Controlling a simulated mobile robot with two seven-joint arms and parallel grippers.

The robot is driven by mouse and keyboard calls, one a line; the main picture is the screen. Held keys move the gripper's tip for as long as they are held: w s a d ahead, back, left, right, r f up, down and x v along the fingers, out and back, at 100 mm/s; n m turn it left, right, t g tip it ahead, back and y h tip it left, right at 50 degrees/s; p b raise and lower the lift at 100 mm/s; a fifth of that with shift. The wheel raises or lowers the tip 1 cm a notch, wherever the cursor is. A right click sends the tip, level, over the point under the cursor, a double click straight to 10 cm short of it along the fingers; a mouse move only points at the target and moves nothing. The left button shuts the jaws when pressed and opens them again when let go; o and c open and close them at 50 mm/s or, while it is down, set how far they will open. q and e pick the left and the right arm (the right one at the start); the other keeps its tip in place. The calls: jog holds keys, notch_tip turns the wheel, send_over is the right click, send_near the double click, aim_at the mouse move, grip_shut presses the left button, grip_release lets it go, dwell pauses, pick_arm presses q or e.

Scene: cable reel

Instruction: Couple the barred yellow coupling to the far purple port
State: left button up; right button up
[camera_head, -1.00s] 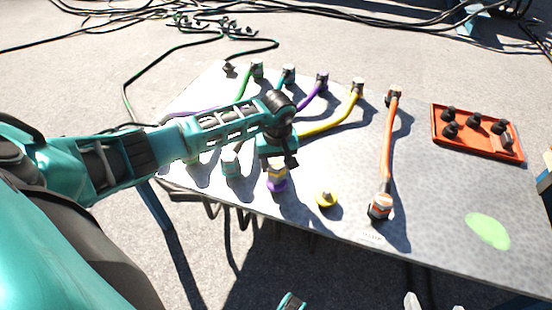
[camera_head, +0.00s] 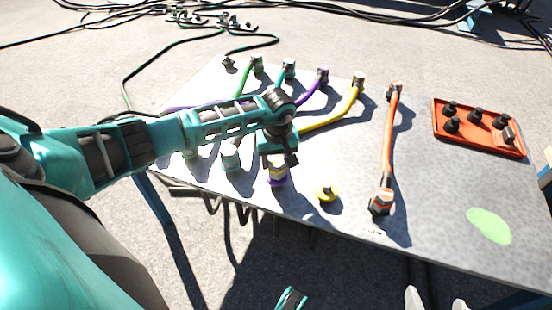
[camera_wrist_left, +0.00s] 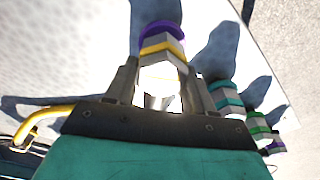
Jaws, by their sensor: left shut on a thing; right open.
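The yellow-banded coupling (camera_head: 278,174) is pale with a yellow ring and stands near the table's front edge. My left gripper (camera_head: 278,160) is shut on its pale upper body. The left wrist view shows the coupling (camera_wrist_left: 160,75) between the fingers, with its yellow band beside a purple ring (camera_wrist_left: 158,30). That purple port (camera_head: 277,183) lies directly beneath it in the head view. The coupling looks in line with the port, but I cannot tell whether it is fully seated. A yellow cable (camera_head: 325,127) leads back from it. My right gripper (camera_head: 436,303) is open and empty at the bottom edge.
A yellow port (camera_head: 327,193) stands bare to the right, then an orange-banded coupling (camera_head: 381,203). A teal-banded coupling (camera_head: 231,158) stands close on the left. An orange tray (camera_head: 478,128) with black knobs lies at the right. A green patch (camera_head: 488,226) marks clear table.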

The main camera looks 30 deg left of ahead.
pick_arm(q)
jog(key=shift+f, duration=0.4)
jog(key=o, duration=1.2)
jog(key=shift+o, duration=0.2)
pick_arm(e)
jog(key=shift+w+r, duration=0.1)
pick_arm(q)
jog(key=r+p, duration=0.1)
jog(key=r, duration=0.1)
jog(key=r+p, duration=0.1)
jog(key=r, duration=0.2)
jog(key=shift+s+d+r, duration=0.15)
jog(key=shift+s+d, duration=0.05)
notch_tip(320, 180, up, 8)
jog(key=p, duration=0.2)
jog(key=shift+s+d+f, duration=0.25)
jog(key=shift+s+d, duration=0.1)
jog(key=shift+s, duration=0.05)
pick_arm(e)
jog(key=shift+s+d+r+h, duration=0.35)
jog(key=shift+d+r, duration=0.3)
jog(key=shift+r, duration=0.15)
